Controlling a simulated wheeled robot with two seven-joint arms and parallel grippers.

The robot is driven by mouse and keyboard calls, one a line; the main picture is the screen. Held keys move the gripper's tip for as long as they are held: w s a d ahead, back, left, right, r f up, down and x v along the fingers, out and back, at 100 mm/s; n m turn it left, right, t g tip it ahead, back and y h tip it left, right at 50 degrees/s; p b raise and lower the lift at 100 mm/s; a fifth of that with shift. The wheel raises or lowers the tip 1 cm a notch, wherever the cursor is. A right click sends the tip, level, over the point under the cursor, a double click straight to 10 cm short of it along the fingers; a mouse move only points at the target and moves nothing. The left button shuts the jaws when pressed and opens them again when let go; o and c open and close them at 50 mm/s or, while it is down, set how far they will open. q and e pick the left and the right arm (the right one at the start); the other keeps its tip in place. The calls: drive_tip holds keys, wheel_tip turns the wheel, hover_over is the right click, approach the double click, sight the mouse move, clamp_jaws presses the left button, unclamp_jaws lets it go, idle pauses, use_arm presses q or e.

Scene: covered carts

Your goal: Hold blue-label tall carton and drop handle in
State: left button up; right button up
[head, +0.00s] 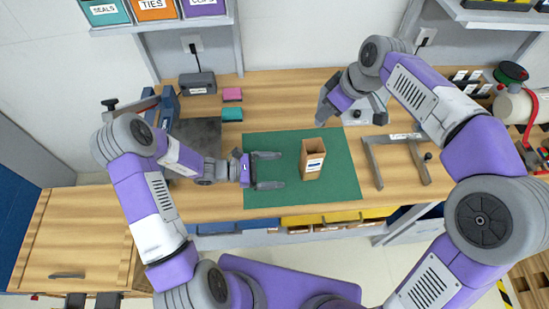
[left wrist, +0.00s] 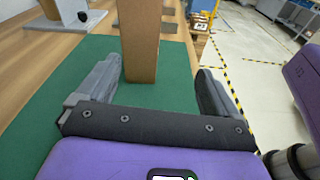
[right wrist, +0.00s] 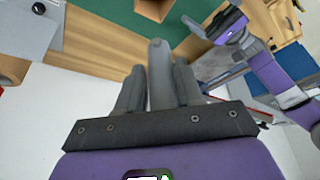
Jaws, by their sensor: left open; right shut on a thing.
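The tall brown carton (head: 312,172) stands upright on the green mat (head: 340,183), with an open top and a small blue-and-white label on its front. My left gripper (head: 280,170) is open just left of it. In the left wrist view the carton (left wrist: 140,45) stands ahead, between the lines of the spread fingers and apart from them. My right gripper (right wrist: 155,88) is shut on a grey rounded handle (right wrist: 159,58), which sticks out past the fingertips. In the head view this gripper (head: 328,108) is above and behind the carton, and the handle is hard to make out.
Pink (head: 232,94) and teal (head: 231,114) blocks, a dark grey box (head: 197,84) and a dark plate (head: 197,136) are at left. Shelves with labelled bins hang above. The mat's front is clear.

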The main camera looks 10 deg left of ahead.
use_arm(q)
drive_tip(key=shift+n+t+h, duration=0.5)
drive_tip(key=shift+n+t, duration=0.3)
drive_tip(key=shift+n, duration=0.1)
drive_tip(key=w+d, duration=0.2)
drive_tip(key=d, duration=0.1)
drive_tip(key=w+d+r, duration=0.1)
drive_tip(key=w+d, duration=0.2)
drive_tip(key=d, duration=0.1)
drive_tip(key=w+d+r, duration=0.1)
drive_tip(key=w+d, duration=0.1)
drive_tip(key=d, duration=0.1)
drive_tip(key=shift+w+d+r, duration=0.1)
drive_tip(key=shift+w+d, duration=0.1)
drive_tip(key=shift+d, duration=0.2)
drive_tip(key=c, duration=1)
drive_tip(key=shift+c, duration=0.2)
use_arm(e)
approach(321, 139)
drive_tip(key=shift+s+a+f, duration=0.2)
drive_tip(key=shift+s+a, duration=0.3)
drive_tip(key=shift+a, duration=0.4)
drive_tip(key=shift+s+a+f, duration=0.15)
drive_tip(key=shift+s+a, duration=0.4)
drive_tip(key=shift+a, duration=0.3)
drive_tip(key=shift+f, duration=0.2)
drive_tip(key=shift+f, duration=1.6)
